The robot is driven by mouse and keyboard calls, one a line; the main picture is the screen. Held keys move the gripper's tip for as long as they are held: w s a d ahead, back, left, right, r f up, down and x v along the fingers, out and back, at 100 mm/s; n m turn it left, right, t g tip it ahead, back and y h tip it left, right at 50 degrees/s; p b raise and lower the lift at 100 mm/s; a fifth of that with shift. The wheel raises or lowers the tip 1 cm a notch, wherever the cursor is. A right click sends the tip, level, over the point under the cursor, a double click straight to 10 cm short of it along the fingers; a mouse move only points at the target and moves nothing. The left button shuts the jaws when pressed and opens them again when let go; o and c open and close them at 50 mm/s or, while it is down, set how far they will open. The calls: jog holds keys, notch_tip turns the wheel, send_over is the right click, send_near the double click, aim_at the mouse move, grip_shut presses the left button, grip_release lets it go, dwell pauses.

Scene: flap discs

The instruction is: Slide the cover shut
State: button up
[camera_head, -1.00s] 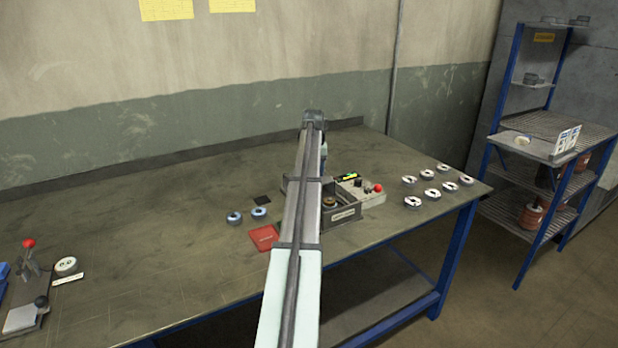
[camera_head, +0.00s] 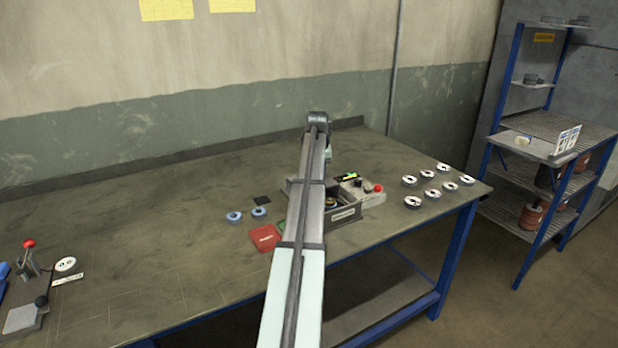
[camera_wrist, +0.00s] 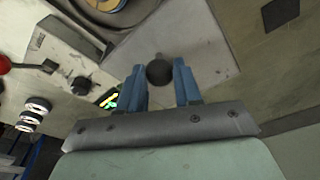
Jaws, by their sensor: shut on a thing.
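The cover (camera_wrist: 205,35) is a flat grey plate with a round black knob (camera_wrist: 159,72) in the wrist view. My gripper (camera_wrist: 160,78) has its blue fingers on either side of the knob and is shut on it. The dark box (camera_head: 345,214) with a white label stands on the bench in the head view, partly behind my arm. Its inside is partly open, and a round disc shows there beside the plate in the wrist view (camera_wrist: 98,12). My gripper is hidden behind my arm in the head view.
A control unit (camera_head: 360,190) with a green display and red button adjoins the box. Several white discs (camera_head: 430,190) lie to its right. The bench's left middle is clear.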

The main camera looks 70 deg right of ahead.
jog(key=s+a, duration=0.8)
jog(key=shift+s+a, duration=0.15)
jog(key=o, duration=0.8)
dwell(0.8)
jog(key=shift+r, duration=0.1)
notch_tip(320, 180, up, 8)
dwell(0.7)
dwell(0.4)
